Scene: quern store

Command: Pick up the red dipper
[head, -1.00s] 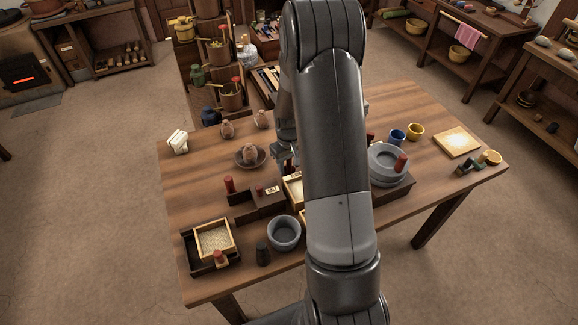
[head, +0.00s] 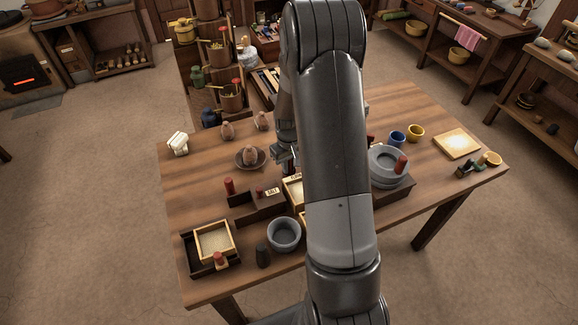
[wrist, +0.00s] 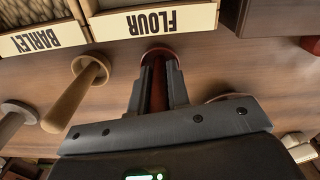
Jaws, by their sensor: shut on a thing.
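The red dipper (wrist: 158,57) shows in the wrist view between my fingers, its handle running back between them and its round red end at the fingertips. My gripper (wrist: 158,75) is shut on it, in front of the bin labelled FLOUR (wrist: 155,20). In the head view my gripper (head: 286,157) is mostly hidden behind my arm, over the middle of the table, and the red dipper cannot be made out there. A tan dipper (wrist: 75,92) and a grey one (wrist: 14,118) are to its left in the wrist view.
A bin labelled BARLEY (wrist: 40,38) stands beside the flour bin.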

